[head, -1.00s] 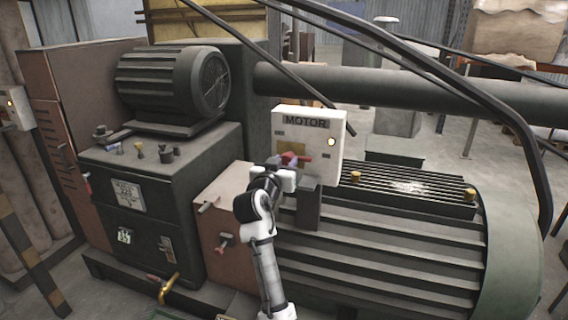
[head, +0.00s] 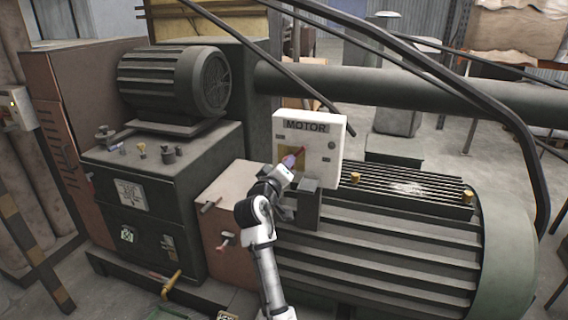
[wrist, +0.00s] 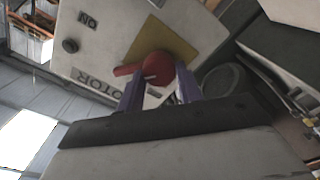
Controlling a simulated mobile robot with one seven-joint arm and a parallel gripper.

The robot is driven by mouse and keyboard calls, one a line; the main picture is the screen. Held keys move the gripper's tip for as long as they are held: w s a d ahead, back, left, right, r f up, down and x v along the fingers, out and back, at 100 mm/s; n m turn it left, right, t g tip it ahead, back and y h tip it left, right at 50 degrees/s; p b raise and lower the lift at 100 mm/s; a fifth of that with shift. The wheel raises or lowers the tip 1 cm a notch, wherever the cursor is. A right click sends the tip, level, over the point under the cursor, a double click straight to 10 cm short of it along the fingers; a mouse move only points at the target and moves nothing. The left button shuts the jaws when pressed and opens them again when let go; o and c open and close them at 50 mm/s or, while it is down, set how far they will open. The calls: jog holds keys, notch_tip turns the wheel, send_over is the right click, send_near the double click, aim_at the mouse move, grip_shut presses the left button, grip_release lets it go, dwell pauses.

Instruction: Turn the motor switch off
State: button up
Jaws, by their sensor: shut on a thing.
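The white motor switch box (head: 334,132), labelled MOTOR, stands above the big ribbed motor. Its red rotary switch handle (head: 300,151) points up and slightly right in the head view. The round lamp (head: 331,145) on the box is dark. My gripper (head: 290,161) is at the front of the box, shut on the handle. In the wrist view, its two purple fingers (wrist: 159,88) sit either side of the red handle (wrist: 157,66). An upside-down ON label (wrist: 88,20) shows near the dark lamp (wrist: 70,45). The fingers hide part of the handle and plate.
The ribbed green motor (head: 400,245) fills the space to the right. A machine cabinet (head: 140,200) with a smaller motor on top stands left. Black cables (head: 440,70) arch overhead.

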jog(key=shift+f+n+p, duration=0.15)
jog(key=shift+n+p, duration=1.9)
jog(key=shift+n, duration=1.85)
jog(key=shift+a+n, duration=0.1)
jog(key=shift+n, duration=0.2)
jog(key=o, duration=1)
jog(key=b+v, duration=0.4)
jog(key=v, duration=1)
